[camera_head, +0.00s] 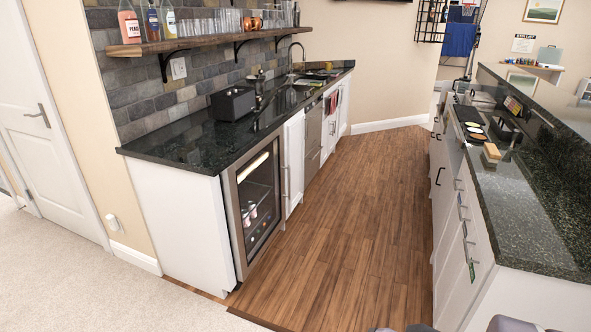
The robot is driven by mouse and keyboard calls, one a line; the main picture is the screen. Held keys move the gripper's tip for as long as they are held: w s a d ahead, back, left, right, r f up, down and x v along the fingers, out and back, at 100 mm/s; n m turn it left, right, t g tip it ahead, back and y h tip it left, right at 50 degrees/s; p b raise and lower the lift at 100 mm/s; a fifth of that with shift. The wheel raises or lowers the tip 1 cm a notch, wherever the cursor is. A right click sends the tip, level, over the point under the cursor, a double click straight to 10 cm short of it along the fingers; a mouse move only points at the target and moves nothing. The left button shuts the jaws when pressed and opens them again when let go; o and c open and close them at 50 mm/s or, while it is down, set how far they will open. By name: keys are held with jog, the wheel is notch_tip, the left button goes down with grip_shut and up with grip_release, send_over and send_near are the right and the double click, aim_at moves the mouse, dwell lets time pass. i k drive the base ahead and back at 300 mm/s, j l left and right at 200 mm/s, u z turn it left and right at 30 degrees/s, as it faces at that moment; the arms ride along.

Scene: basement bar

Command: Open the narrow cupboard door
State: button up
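The narrow white cupboard door (295,158) is in the left counter run, between the glass-fronted drinks fridge and a stainless steel appliance. It looks shut, flush with the counter front. A slim upright metal handle (286,182) is at its near edge, close to the fridge. My gripper is not recognisable in this view. Only small grey and dark rounded parts, likely of my own arm, show at the bottom edge, far from the door.
The drinks fridge (259,203) stands just nearer than the door. The wooden aisle floor (345,210) is clear. A facing counter (516,215) with drawers and handles bounds the aisle on the right. Pale carpet (80,280) lies at the front left.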

aim_at(294, 129)
jog(key=i, duration=5.05)
jog(key=l, duration=0.05)
